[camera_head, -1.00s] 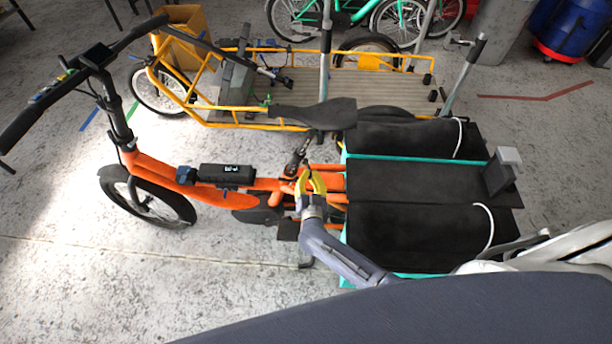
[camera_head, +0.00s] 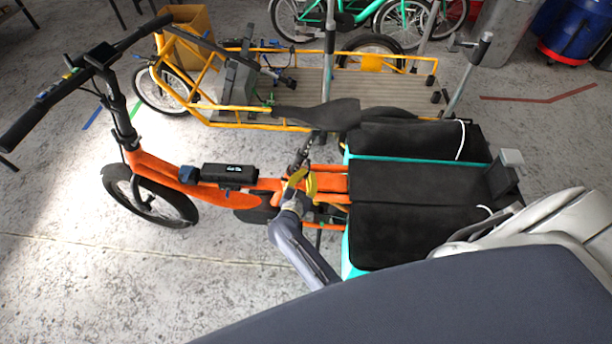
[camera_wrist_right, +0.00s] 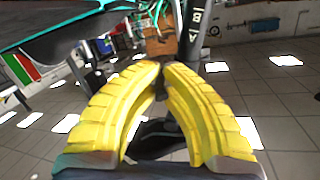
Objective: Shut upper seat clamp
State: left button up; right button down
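The orange cargo bike (camera_head: 150,167) stands side-on in the head view. Its black seat (camera_head: 310,114) sits over a dark seat post (camera_head: 301,150). The seat clamps are too small to make out, and I cannot tell how they stand. My right gripper (camera_head: 304,176), with yellow fingers, is at the lower part of the seat post, just above the orange frame. In the right wrist view its fingertips (camera_wrist_right: 164,66) come close together. A small dark part shows between them; I cannot tell whether they grip it. My left gripper is out of view.
Black padded panels (camera_head: 420,185) with teal edges fill the bike's rear, right of my gripper. A yellow cargo bike (camera_head: 225,113) stands close behind. A blue bin (camera_head: 575,30) is at the back right. Concrete floor is free at the front left.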

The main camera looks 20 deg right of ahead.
jog(key=shift+w+r, duration=0.1)
jog(key=c, duration=1.5)
grip_release()
jog(key=shift+d+t, duration=0.1)
jog(key=shift+t, duration=0.2)
